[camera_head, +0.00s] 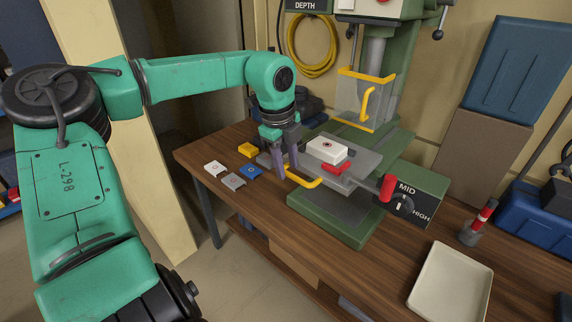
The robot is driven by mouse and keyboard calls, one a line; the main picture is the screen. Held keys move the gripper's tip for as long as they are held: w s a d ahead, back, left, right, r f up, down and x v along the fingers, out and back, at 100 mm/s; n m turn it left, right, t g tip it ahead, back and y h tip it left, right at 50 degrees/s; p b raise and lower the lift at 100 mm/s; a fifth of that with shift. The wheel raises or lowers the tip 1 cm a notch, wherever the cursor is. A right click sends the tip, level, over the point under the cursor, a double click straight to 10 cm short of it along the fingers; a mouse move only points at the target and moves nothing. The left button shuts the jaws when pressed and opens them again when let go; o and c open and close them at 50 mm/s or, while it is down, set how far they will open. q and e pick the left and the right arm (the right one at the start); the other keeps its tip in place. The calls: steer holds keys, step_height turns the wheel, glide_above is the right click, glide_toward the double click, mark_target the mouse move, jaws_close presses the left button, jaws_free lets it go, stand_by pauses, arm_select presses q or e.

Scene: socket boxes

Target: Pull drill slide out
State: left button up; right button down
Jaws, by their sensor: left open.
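The drill slide (343,156) is a grey plate on the green drill press base (326,226). A yellow handle (308,183) sticks out at its front left. A white box (326,149) lies on the slide, with a red clamp piece (333,167) in front of it. My left gripper (285,173) points down at the left end of the yellow handle. It is open, with its fingers close to the handle; I cannot tell whether they touch it. My right gripper is not in view.
White, grey, blue and yellow small boxes (233,181) lie on the wooden table (395,250) left of the press. A yellow-framed clear guard (365,98) hangs above the slide. A MID/HIGH selector box (425,187), a red-banded post (478,222) and a cream tray (451,287) are at the right.

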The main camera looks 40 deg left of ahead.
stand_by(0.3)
arm_select(q)
steer(key=shift+s+r, duration=0.1)
steer(key=shift+r, duration=0.35)
step_height(320, 180, up, 13)
steer(key=s+b, duration=0.2)
steer(key=shift+s+r, duration=0.2)
steer(key=shift+s, duration=0.05)
